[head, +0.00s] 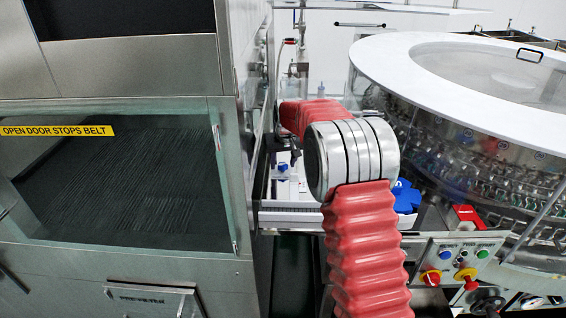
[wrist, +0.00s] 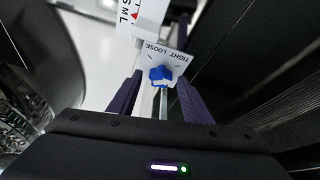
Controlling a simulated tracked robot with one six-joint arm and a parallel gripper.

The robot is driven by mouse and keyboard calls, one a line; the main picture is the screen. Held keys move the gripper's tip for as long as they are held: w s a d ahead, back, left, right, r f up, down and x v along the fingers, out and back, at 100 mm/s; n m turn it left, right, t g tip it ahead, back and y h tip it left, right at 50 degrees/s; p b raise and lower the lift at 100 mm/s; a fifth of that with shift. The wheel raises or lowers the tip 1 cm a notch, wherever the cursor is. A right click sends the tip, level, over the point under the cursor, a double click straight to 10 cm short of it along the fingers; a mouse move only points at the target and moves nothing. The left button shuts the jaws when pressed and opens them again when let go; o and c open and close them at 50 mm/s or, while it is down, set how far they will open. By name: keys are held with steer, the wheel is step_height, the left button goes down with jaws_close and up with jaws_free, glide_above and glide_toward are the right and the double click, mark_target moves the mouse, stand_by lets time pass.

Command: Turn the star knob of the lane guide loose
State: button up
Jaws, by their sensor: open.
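The blue star knob (wrist: 160,76) sits on a white plate marked TIGHT and LOOSE (wrist: 172,62) in the wrist view. My gripper (wrist: 158,82) is open, with one dark finger on each side of the knob. Gaps show between the fingers and the knob, and I cannot tell whether the fingertips are level with it in depth. In the head view a small blue piece on a white part (head: 283,167) looks like the same knob. My red-sleeved arm hides much of the area around it there.
A white card with S M L and a red pointer (wrist: 140,16) lies beyond the knob. A steel cabinet with a glass door (head: 120,180) stands at left. The round washer with a white rim (head: 400,45) and a button panel (head: 460,262) are at right.

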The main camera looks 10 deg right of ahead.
steer(key=shift+c, duration=0.3)
steer(key=c, duration=1)
